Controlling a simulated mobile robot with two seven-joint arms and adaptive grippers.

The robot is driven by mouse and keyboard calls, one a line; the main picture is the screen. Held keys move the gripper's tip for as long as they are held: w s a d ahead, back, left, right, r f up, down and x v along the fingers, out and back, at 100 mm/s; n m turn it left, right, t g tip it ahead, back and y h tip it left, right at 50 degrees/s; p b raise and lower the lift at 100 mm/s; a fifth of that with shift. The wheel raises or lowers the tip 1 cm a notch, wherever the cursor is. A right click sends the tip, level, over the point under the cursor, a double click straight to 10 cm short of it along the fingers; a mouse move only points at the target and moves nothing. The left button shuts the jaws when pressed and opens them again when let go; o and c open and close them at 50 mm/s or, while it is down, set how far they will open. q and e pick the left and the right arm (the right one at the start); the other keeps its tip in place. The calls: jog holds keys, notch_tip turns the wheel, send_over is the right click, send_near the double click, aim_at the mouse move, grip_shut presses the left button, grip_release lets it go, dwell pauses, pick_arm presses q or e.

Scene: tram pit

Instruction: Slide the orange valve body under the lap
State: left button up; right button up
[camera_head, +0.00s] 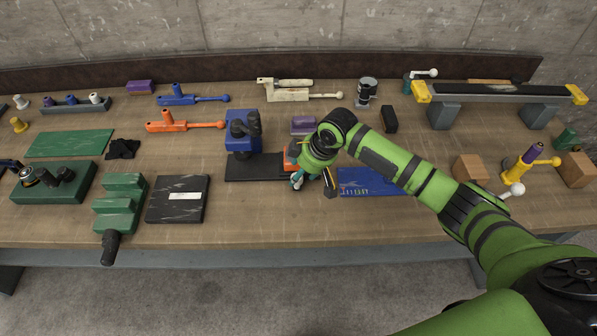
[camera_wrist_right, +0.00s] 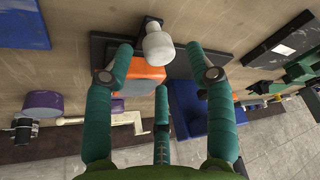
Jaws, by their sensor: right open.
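The orange valve body (camera_wrist_right: 143,74) shows between my right gripper's fingers in the right wrist view, with a white rounded knob (camera_wrist_right: 157,45) beside it. In the head view only an orange edge (camera_head: 290,160) shows; my right gripper (camera_head: 312,184) hides the rest. That gripper's teal fingers are spread around the body in the right wrist view (camera_wrist_right: 160,80); I cannot tell whether they touch it. The blue machine, which looks like the lap (camera_head: 238,143), stands just left of the gripper, at the black base plate (camera_head: 250,169). My left gripper is not in view.
A blue mat (camera_head: 385,183) lies right of the gripper and a purple block (camera_head: 303,125) behind it. A black plate (camera_head: 178,200) and a green vise-like tool (camera_head: 118,205) are at left. Orange (camera_head: 185,125) and blue (camera_head: 190,99) valve-like parts lie behind them.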

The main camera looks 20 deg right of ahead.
jog(key=shift+x, duration=1.35)
